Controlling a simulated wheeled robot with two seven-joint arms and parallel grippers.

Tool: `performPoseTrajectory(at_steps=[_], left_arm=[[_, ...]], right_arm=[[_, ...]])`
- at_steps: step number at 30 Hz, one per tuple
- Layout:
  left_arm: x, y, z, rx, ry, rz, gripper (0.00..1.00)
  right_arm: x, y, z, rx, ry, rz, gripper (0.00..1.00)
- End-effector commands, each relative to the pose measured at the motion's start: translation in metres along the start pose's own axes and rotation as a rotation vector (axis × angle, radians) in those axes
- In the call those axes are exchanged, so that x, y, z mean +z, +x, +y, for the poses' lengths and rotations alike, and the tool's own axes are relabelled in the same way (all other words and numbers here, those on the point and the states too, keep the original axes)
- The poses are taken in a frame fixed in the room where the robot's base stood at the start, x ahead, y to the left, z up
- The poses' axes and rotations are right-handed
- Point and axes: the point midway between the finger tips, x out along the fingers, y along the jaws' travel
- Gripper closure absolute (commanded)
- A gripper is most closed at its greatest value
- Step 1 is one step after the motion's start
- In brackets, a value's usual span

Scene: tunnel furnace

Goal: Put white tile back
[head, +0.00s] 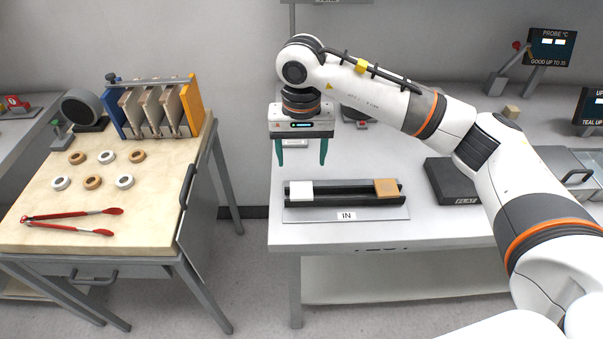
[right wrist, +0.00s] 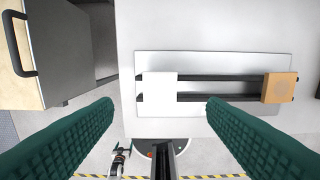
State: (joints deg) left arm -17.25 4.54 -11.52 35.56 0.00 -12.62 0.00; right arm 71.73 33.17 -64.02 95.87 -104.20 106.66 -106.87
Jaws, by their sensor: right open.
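The white tile (head: 301,191) lies at the left end of the dark twin-rail track (head: 345,199) marked IN. A tan tile (head: 386,188) sits at the track's right end. My right gripper (head: 302,160) points down above the left end of the track, with its green fingers apart and nothing between them. In the right wrist view, the white tile (right wrist: 159,86) shows ahead of and between the open fingers (right wrist: 158,104), and the tan tile (right wrist: 280,87) is to the right. My left gripper is not in view.
A wooden-topped table (head: 100,190) at left holds several rings, red tongs (head: 75,215) and a rack of upright plates (head: 155,108). A black block (head: 450,181) is right of the track. A floor gap separates the tables.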

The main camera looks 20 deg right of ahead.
Motion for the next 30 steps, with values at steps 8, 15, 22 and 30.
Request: performPoseTrajectory(at_steps=[8, 15, 22, 30], left_arm=[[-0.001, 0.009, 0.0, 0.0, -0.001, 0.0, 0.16], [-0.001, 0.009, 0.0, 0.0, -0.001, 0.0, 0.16], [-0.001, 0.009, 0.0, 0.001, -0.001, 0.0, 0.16], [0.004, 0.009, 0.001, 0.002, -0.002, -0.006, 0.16]], right_arm=[[0.0, -0.043, 0.0, 0.0, 0.001, -0.001, 0.34], [0.0, -0.051, 0.0, 0.0, 0.0, 0.001, 0.34], [0.0, -0.051, 0.0, 0.0, 0.0, 0.001, 0.34], [0.0, -0.051, 0.0, 0.0, 0.0, 0.001, 0.34]])
